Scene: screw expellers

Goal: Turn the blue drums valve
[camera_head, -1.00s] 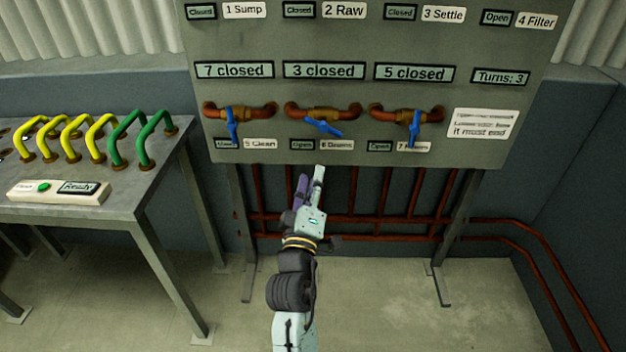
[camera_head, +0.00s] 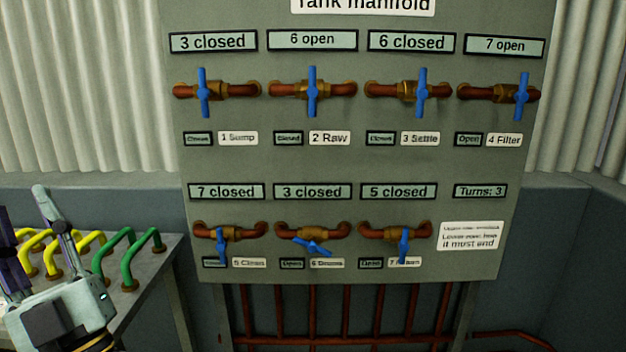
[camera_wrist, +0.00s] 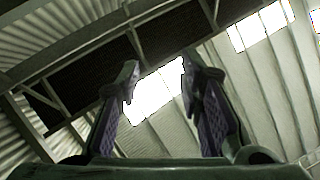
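The drums valve (camera_head: 312,246) is the middle one of the panel's lower row, above the label "6 Drums" (camera_head: 327,263). Its blue handle lies nearly level, tilted down to the right. The plate above it reads "3 closed" (camera_head: 324,191), and the small plate below reads "Open" (camera_head: 292,263). My gripper (camera_head: 20,202) is at the far left, pointing up in front of the side table, well apart from the valve. In the wrist view my gripper (camera_wrist: 160,70) is open and empty, with only roof and windows beyond it.
Other blue-handled valves flank it: clean (camera_head: 221,246) on the left, the seventh (camera_head: 404,246) on the right. An upper valve row (camera_head: 312,90) stands above. A "Turns: 3" plate (camera_head: 480,191) is at right. Green handles (camera_head: 127,258) rise from the side table. Space before the panel is clear.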

